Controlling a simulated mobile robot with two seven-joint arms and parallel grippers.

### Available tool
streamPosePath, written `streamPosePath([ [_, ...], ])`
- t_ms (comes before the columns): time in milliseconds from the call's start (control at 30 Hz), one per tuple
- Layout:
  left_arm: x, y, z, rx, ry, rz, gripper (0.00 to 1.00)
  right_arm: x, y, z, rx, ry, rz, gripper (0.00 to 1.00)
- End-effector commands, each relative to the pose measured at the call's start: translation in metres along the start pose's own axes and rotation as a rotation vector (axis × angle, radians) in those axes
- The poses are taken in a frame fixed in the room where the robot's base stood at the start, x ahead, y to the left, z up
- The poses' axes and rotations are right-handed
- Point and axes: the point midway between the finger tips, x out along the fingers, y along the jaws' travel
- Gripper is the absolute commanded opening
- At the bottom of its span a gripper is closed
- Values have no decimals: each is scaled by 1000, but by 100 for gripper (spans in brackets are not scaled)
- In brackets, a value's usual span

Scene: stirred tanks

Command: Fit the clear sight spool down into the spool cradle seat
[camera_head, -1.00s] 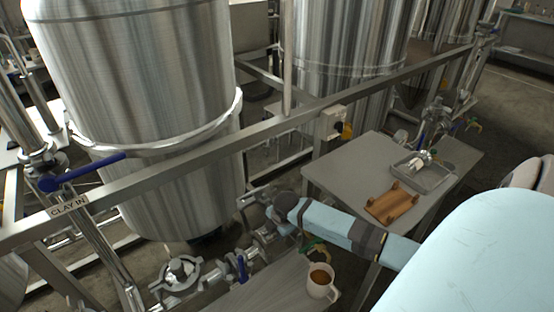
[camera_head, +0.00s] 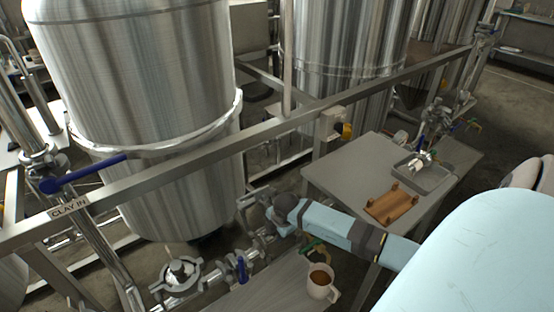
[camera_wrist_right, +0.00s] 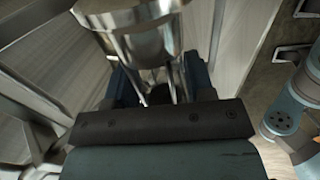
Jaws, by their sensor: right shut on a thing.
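My right gripper (camera_head: 262,206) reaches in from the right, in front of the big steel tank. In the right wrist view its dark blue fingers (camera_wrist_right: 157,84) are around the sight spool (camera_wrist_right: 148,58). The spool has a shiny metal flange at the top and a glassy body below. Its lower end is hidden by the gripper. The gripper is shut on it. A brown cradle (camera_head: 396,205) with upright pegs lies on the grey table, well to the right of the gripper; it looks empty. My left gripper is not in view.
The grey table (camera_head: 345,165) also bears a metal tray (camera_head: 432,178) with a light part in it. A steel rail (camera_head: 200,160) crosses in front of the tank (camera_head: 140,90). A mug (camera_head: 320,284) and valve pipework (camera_head: 180,273) are near the bottom.

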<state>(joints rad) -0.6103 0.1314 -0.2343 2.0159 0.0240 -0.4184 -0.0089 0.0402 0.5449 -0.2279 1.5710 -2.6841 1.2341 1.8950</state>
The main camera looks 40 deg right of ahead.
Motion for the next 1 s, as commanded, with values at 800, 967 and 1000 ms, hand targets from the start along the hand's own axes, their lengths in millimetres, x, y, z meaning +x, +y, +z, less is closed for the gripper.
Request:
streamPosePath([
  [800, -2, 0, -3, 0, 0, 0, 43, -1, 1, 0, 0, 0, 2, 11],
  [967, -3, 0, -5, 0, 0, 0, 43, -2, 1, 0, 0, 0, 2, 11],
  [1000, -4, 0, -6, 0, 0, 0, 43, -2, 1, 0, 0, 0, 2, 11],
])
